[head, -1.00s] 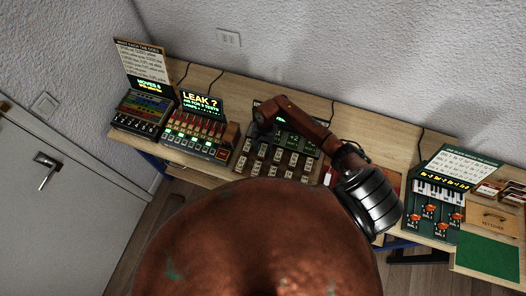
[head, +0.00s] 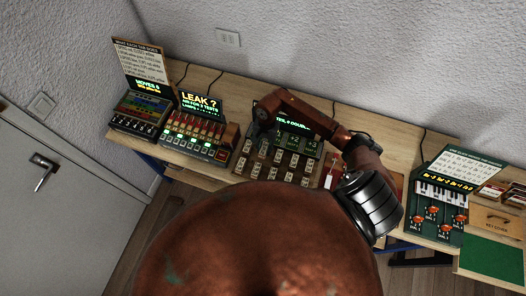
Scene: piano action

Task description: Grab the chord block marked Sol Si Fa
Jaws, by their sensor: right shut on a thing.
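My right arm reaches over the middle station, its far end bent down toward the pale blocks. My right gripper (head: 263,136) is at that end, small and dark. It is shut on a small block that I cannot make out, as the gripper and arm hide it. Several small pale blocks (head: 292,160) stand in rows on the brown board in front of a lit green display (head: 292,122). Their marks are too small to read, so I cannot tell which one says Sol Si Fa. My left gripper is not in view.
Left on the wooden bench stand a "LEAK ?" panel (head: 203,105) and a "MOVES" panel (head: 147,86). At right are a small keyboard panel with orange knobs (head: 441,192), a key cover box (head: 497,217) and a green mat (head: 489,257).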

